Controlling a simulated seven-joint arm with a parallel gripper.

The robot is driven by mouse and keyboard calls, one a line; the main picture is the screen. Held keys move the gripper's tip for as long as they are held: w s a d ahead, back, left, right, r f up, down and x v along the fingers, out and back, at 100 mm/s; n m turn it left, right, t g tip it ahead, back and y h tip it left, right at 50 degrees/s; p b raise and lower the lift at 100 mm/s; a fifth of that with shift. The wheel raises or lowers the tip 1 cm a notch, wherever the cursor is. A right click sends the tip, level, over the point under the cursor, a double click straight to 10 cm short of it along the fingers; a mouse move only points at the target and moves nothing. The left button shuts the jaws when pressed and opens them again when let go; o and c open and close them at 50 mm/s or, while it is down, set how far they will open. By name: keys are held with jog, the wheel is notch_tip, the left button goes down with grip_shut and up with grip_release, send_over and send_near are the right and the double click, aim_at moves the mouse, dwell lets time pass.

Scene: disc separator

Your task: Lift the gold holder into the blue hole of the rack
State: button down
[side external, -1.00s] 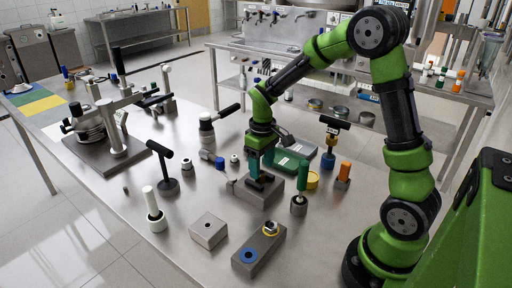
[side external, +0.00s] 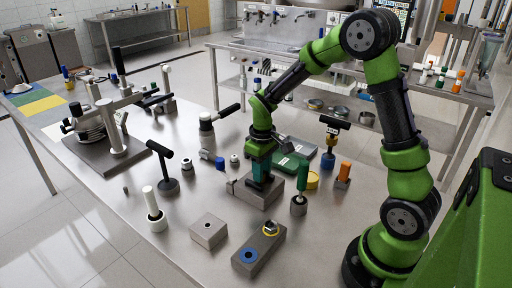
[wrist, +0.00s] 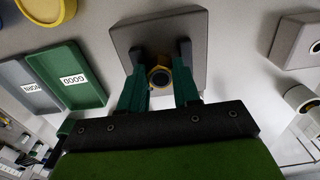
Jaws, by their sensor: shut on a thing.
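The gold holder (wrist: 182,76) shows in the wrist view as a small gold piece with a dark round opening, between my fingertips. My gripper (wrist: 160,62) is shut on it, over a grey block (wrist: 130,32). In the side view my gripper (side external: 260,184) points down at the same block (side external: 258,198), and its fingers hide the holder there. The rack (side external: 262,243) is a grey bar nearer the camera. It has a blue-ringed hole (side external: 248,256) at its near end and a yellow ring (side external: 271,228) at its far end.
A green-handled tool (side external: 302,178) and an orange-topped piece (side external: 344,171) stand right of my gripper. A green tray (side external: 291,166) lies behind. A white-handled tool (side external: 152,204) is at left.

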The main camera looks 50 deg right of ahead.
notch_tip(320, 180, up, 8)
jog(key=shift+f, duration=0.25)
dwell(0.9)
jog(key=s+a+r+n, duration=0.2)
jog(key=a+n, duration=0.1)
jog(key=a, duration=0.9)
jog(key=s+a+f+m, duration=0.1)
jog(key=s+a+m, duration=0.2)
jog(key=s+a, duration=0.6)
jog(key=shift+s+a, duration=0.25)
jog(key=shift+s, duration=0.3)
jog(key=shift+f, duration=0.15)
